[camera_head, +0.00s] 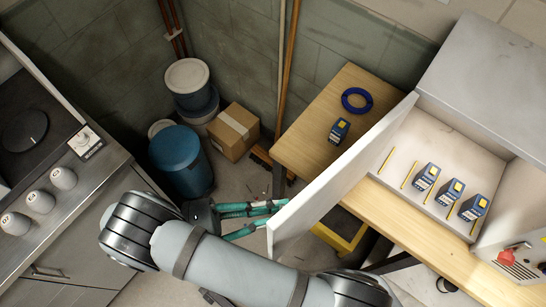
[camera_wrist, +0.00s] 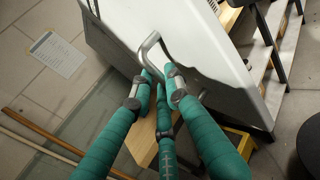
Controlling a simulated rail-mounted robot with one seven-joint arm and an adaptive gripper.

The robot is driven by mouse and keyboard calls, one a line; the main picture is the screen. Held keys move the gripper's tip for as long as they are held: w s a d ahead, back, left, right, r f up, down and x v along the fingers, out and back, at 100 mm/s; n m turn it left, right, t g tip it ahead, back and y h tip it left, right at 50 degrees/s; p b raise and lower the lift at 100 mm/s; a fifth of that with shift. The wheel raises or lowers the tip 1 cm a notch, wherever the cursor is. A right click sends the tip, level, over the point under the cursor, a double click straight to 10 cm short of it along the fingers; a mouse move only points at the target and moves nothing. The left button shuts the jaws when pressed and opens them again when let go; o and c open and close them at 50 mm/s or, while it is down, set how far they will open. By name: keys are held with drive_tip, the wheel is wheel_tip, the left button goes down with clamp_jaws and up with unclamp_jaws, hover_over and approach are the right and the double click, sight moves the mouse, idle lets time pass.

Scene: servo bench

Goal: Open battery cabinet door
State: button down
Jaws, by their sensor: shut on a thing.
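The battery cabinet (camera_head: 480,90) stands on a wooden bench at the right of the head view. Its white door (camera_head: 335,185) is swung well open, and the interior shows. In the wrist view the door (camera_wrist: 190,50) carries a grey bar handle (camera_wrist: 148,47). My gripper (camera_wrist: 158,76) has teal fingers closed around the lower end of this handle. In the head view my gripper (camera_head: 270,208) reaches the door's outer face at its free edge; the handle is hidden there. Several blue batteries (camera_head: 450,191) stand inside the cabinet between yellow strips.
A blue battery (camera_head: 339,131) and a blue ring (camera_head: 357,100) lie on the wooden bench (camera_head: 300,140) behind the door. A blue bin (camera_head: 181,163) and a cardboard box (camera_head: 234,131) stand on the floor. A counter with knobs (camera_head: 40,201) is at left.

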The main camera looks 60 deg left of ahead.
drive_tip(key=shift+w+a, duration=0.2)
drive_tip(key=shift+w, duration=0.15)
drive_tip(key=shift+d, duration=0.1)
drive_tip(key=c, duration=2.1)
unclamp_jaws()
drive_tip(key=shift+o, duration=1)
drive_tip(key=shift+w, duration=0.45)
drive_tip(key=shift+o, duration=1.1)
drive_tip(key=shift+s, duration=0.45)
drive_tip(key=shift+w, duration=0.15)
drive_tip(key=v, duration=0.7)
drive_tip(key=shift+s, duration=0.3)
